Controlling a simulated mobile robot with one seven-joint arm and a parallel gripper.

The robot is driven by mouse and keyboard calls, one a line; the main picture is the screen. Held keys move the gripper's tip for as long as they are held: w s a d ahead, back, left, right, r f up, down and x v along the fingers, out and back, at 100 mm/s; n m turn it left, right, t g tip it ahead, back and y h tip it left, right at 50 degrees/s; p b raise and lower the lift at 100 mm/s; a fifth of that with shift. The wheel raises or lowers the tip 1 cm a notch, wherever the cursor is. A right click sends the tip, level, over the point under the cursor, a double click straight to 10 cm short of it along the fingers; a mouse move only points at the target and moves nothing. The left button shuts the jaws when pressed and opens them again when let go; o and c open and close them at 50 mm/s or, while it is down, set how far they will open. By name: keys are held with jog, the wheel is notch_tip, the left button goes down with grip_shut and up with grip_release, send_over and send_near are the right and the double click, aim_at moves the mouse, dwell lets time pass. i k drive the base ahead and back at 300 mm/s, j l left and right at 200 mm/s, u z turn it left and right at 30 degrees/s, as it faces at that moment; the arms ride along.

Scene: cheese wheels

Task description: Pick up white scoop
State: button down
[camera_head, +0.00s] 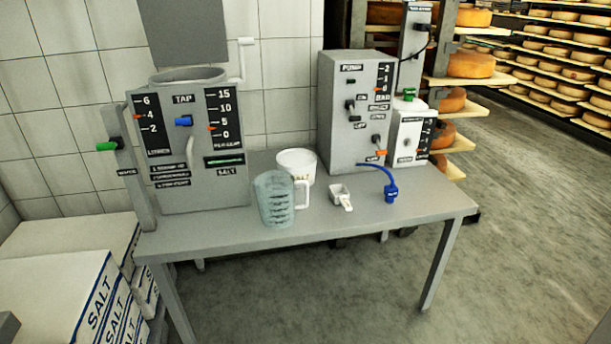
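The white scoop (341,196) lies on the grey table (400,212), right of the middle. It is small, with a square bowl toward the back and a short handle pointing to the front right. Nothing covers it. My gripper is not clearly visible in the head camera view, so its place relative to the scoop cannot be told.
Left of the scoop stand a clear measuring jug (273,198) and a white bucket (297,166). A blue hose nozzle (390,192) is at its right. Grey machines (350,110) stand behind, and a tank (190,140) stands left. Salt bags (75,290) are stacked at lower left.

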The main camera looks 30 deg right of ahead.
aim_at(339, 193)
jog(key=i+l, duration=0.25)
jog(key=i, duration=0.2)
jog(key=i+l, duration=0.2)
jog(key=i, duration=0.25)
jog(key=l+z, duration=0.05)
